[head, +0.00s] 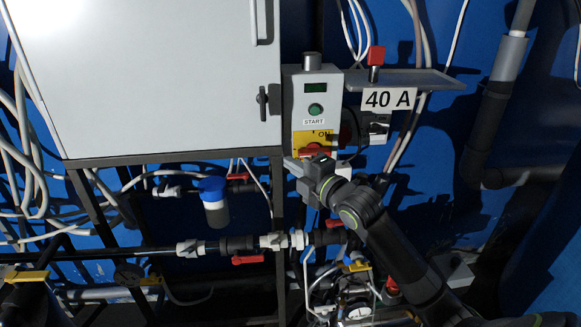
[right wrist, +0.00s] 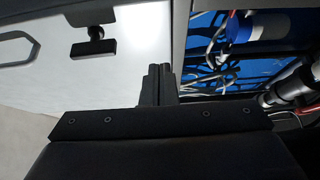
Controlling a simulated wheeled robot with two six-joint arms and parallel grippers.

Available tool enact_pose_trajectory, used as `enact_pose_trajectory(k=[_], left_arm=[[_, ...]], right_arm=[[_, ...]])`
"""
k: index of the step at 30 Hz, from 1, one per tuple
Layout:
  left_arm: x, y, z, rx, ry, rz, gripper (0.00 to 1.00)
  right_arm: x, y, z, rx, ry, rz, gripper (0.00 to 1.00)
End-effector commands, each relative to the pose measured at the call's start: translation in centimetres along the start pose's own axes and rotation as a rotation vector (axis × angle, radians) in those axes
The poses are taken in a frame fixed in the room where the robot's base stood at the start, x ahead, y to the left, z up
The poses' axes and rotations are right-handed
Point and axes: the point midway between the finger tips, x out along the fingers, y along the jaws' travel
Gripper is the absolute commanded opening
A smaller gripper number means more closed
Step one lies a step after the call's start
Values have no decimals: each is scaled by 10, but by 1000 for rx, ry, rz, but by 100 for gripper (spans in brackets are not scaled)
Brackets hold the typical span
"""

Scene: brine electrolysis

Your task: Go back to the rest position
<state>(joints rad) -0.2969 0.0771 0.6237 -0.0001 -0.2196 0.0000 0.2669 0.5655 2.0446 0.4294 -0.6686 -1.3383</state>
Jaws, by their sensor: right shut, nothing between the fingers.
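My right arm reaches in from the lower right in the head view. My right gripper (head: 292,167) is just below the red rotary switch (head: 313,149) on the grey and yellow START control box (head: 315,100). I cannot tell whether it touches the box. In the right wrist view the two dark fingers (right wrist: 158,84) are together with nothing between them. My left gripper is in neither view.
A large grey cabinet (head: 150,80) fills the upper left. A shelf (head: 420,78) labelled 40 A carries a red-topped part (head: 375,57). Pipes, red-handled valves (head: 248,259) and a blue-topped filter (head: 214,200) crowd the space below. Loose cables hang at left.

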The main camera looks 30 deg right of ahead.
Motion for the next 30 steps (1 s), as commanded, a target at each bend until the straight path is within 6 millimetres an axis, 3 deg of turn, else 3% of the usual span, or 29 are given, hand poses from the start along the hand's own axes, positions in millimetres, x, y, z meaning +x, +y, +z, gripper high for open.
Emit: enact_pose_trajectory(k=[8, 11, 13, 17, 21, 24, 30], left_arm=[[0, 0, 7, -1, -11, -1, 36], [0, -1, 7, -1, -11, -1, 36], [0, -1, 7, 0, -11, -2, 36], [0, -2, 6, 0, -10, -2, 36], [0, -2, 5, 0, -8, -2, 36], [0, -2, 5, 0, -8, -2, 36], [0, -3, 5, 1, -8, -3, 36]], right_arm=[[-6, -7, -1, 23, -4, -18, 0], [-19, -39, -4, 114, -31, -94, 0], [-37, -74, -8, 228, -72, -182, 0], [-92, -148, -20, 505, -218, -377, 0], [-166, -213, -33, 804, -451, -549, 0], [-217, -243, -42, 978, -630, -628, 0], [-300, -274, -58, 1223, -955, -701, 0]])
